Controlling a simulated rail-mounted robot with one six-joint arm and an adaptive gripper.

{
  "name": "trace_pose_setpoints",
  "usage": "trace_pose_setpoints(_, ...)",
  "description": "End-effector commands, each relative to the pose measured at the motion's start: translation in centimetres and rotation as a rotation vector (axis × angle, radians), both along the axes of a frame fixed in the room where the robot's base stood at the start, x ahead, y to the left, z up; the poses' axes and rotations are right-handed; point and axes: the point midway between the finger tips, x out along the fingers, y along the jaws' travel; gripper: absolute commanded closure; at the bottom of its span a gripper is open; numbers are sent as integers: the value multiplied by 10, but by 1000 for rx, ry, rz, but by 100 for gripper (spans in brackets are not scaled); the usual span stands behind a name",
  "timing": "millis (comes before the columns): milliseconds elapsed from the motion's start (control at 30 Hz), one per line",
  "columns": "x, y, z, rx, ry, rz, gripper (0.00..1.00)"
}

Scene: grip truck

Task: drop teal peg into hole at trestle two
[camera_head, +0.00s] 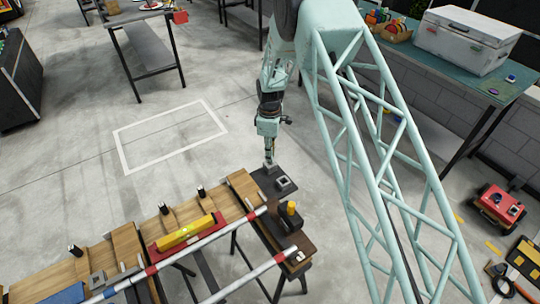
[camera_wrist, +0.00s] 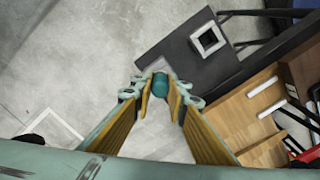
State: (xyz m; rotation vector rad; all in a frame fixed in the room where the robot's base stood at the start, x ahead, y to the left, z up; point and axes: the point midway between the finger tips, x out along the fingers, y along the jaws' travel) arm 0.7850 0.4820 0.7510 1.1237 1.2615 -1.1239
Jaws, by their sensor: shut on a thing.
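My gripper (camera_head: 270,165) hangs pointing down by the far right end of the plank-topped work table. In the wrist view its two yellow-lined fingers (camera_wrist: 161,84) are shut on the teal peg (camera_wrist: 160,82), and I see its round end between the tips. A grey square block with a square hole (camera_head: 284,184) sits on a dark plate (camera_head: 264,178) at that table end. In the wrist view the holed block (camera_wrist: 209,39) is up and to the right of the peg, apart from it. The peg is too small to make out in the head view.
A yellow level (camera_head: 186,231) lies in a red tray on the planks, among several short black posts. A black-and-yellow tool (camera_head: 290,217) stands near the holed block. Long pipes with red bands cross the table's front. Grey floor is open at left.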

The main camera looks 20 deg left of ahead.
Motion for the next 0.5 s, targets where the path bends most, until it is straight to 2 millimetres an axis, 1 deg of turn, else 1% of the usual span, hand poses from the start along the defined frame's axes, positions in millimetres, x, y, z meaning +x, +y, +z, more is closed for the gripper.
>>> trace_pose_setpoints(500, 0, 0, 6, 0, 0, 0, 99)
